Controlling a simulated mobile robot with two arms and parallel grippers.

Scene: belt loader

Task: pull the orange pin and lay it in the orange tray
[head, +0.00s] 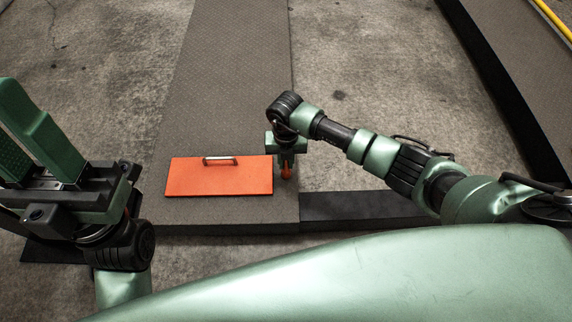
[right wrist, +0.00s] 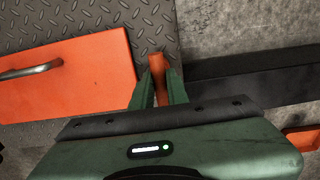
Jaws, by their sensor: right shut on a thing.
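The orange pin (head: 286,173) is at the right edge of the grey deck, just right of an orange panel. My right gripper (head: 287,165) points down and is shut on the pin. In the right wrist view the pin (right wrist: 158,72) stands between the two green fingers, its lower part hidden by them. I cannot tell whether it is still in its hole. My left gripper (head: 20,140) is at the left edge, fingers up, open and empty. An orange edge at the lower right of the right wrist view (right wrist: 303,138) may be the orange tray, mostly cut off.
The flat orange panel (head: 220,180) with a metal handle (head: 220,160) lies on the grey patterned deck (head: 225,80). A black beam (head: 355,207) runs right from the deck. Another dark-sided ramp (head: 500,80) stands at the upper right. Concrete floor between them is clear.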

